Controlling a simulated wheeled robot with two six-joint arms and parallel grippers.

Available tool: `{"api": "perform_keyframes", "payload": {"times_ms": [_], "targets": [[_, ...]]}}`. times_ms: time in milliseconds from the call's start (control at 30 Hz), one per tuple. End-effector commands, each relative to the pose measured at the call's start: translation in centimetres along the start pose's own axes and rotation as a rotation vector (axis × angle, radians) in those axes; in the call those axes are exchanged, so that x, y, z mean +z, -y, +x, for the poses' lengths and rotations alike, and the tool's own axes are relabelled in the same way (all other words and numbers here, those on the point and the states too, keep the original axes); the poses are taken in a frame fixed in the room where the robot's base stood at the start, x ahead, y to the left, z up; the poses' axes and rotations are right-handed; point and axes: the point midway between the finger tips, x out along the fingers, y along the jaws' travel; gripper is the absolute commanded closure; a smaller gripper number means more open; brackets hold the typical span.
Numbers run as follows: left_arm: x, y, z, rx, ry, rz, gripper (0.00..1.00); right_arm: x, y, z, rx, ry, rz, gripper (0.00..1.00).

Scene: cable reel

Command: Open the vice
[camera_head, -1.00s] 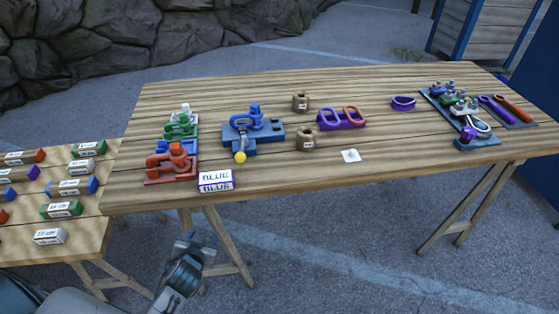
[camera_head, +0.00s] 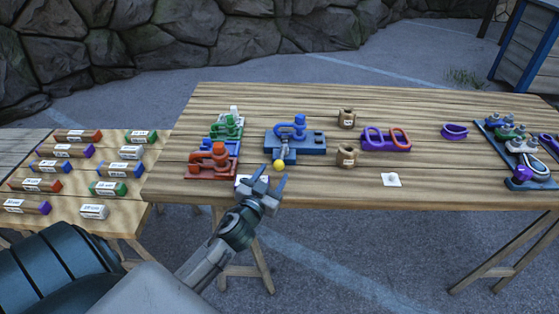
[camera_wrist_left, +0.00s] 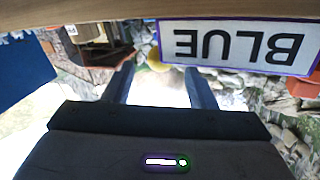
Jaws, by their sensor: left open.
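The vice (camera_head: 293,138) is blue, on a blue base on the wooden table, left of its middle. A metal lever with a yellow ball (camera_head: 278,165) at its end points toward me. My left gripper (camera_head: 273,181) is open and empty at the table's front edge, just in front of the ball and apart from it. In the left wrist view the yellow ball (camera_wrist_left: 159,62) shows beyond the gap between the fingers (camera_wrist_left: 160,88). Whether the vice's jaws are apart is too small to tell. My right gripper is not in view.
Red (camera_head: 212,162) and green (camera_head: 227,127) clamps stand left of the vice. Wooden cylinders (camera_head: 347,118) stand right. A lower table (camera_head: 125,220) holds several labelled blocks.

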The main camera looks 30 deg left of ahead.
Motion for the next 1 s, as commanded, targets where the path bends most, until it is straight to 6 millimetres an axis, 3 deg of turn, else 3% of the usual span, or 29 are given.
{"api": "perform_keyframes", "payload": {"times_ms": [100,300,667,700,933,1000], "targets": [[-0.4,0.1,2.3,-0.002,0.0,-0.001,0.49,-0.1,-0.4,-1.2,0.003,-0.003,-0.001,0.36],[-0.1,0.1,4.7,-0.001,0.001,0.0,0.49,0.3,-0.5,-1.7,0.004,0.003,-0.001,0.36],[0.1,0.0,5.4,0.0,0.001,0.0,0.49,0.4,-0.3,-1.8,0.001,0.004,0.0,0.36],[0.1,0.0,5.4,0.0,0.001,0.0,0.51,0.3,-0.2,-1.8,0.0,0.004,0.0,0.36],[0.1,0.0,5.3,0.0,0.001,0.0,0.96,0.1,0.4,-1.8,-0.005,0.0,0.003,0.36],[0.1,0.0,5.3,-0.001,0.001,0.0,1.0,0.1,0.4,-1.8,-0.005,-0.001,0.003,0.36]]}}
